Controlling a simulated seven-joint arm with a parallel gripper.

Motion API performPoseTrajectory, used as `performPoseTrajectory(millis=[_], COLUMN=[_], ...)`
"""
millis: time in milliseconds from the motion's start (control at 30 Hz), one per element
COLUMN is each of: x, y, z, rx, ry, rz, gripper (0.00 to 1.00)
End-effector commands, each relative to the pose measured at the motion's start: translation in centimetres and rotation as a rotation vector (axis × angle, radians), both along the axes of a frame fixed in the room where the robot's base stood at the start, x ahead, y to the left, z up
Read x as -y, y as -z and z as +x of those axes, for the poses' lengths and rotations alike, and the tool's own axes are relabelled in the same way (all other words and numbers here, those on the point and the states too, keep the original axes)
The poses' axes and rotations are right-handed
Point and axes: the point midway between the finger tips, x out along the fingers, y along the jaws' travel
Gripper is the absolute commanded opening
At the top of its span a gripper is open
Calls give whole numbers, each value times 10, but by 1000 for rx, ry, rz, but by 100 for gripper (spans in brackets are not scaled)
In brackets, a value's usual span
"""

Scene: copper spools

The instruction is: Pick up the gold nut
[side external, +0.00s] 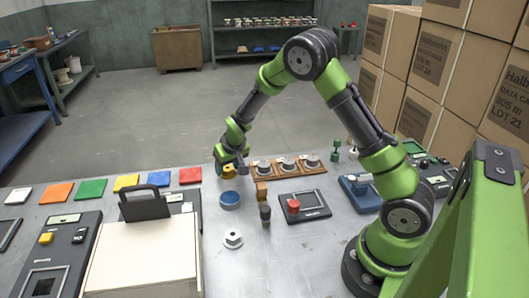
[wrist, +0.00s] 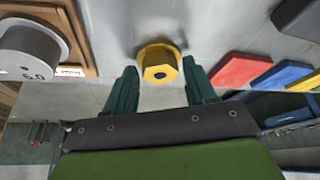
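The gold nut (wrist: 161,63) is a yellow-gold hexagonal piece with a round end and a dark centre hole. In the wrist view it lies on the grey table just beyond my fingertips, centred between them. My gripper (wrist: 158,78) has two green fingers spread apart with nothing between them that I can see touching. In the side view my gripper (side external: 232,170) is low over the table's far edge area, and a bit of the gold nut (side external: 222,171) shows beside it, partly hidden by the fingers.
A blue round container (side external: 230,200) stands in front. Coloured plates, including a red one (side external: 190,176), lie to the left. A black-handled box (side external: 146,262) fills the left front.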

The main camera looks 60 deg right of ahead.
Motion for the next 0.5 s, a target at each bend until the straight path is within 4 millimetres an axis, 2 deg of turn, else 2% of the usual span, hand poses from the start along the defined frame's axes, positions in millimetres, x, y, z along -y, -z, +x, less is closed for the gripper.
performPoseTrajectory(millis=[33,300,500], x=[0,0,0], y=[0,0,-1], z=[0,0,0], rx=[0,0,2], ry=[0,0,0], rz=[0,0,-1], gripper=[47,5,3])
